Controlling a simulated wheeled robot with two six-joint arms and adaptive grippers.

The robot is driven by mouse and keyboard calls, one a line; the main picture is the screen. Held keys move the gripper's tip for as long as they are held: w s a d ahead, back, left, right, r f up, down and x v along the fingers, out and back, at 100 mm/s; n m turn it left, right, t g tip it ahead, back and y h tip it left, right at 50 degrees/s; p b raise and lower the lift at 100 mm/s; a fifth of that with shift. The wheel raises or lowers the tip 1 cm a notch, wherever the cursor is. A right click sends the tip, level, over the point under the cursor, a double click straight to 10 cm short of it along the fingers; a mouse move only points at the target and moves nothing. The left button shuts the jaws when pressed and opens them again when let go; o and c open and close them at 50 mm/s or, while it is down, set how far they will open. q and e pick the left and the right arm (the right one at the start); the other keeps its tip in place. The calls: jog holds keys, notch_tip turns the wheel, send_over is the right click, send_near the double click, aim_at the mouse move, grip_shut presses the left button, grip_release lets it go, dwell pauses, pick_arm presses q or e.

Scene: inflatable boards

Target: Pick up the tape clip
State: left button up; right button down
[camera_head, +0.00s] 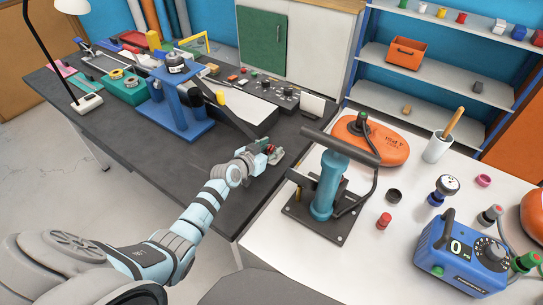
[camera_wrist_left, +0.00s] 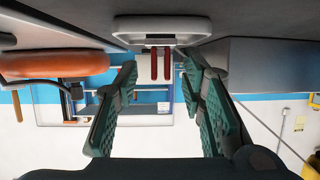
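The tape clip, a light grey piece with red parts, lies on the dark bench; in the head view (camera_head: 276,157) my left gripper partly covers it. In the left wrist view the tape clip (camera_wrist_left: 160,30) is at top centre, a pale rounded body with two red bars. My left gripper (camera_head: 264,151) is right beside it, low over the bench. In the left wrist view my left gripper (camera_wrist_left: 159,75) has its two green fingers spread apart, with nothing between them; the clip is just beyond the tips. My right gripper is not in view.
A blue press (camera_head: 180,105) stands left on the dark bench (camera_head: 225,155). A teal hand pump (camera_head: 327,183) stands close on the right, on a white table (camera_head: 290,245). An orange inflatable (camera_head: 375,140) and a blue gauge box (camera_head: 455,258) are there too.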

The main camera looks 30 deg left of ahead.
pick_arm(q)
jog(key=shift+r, duration=0.15)
grip_shut()
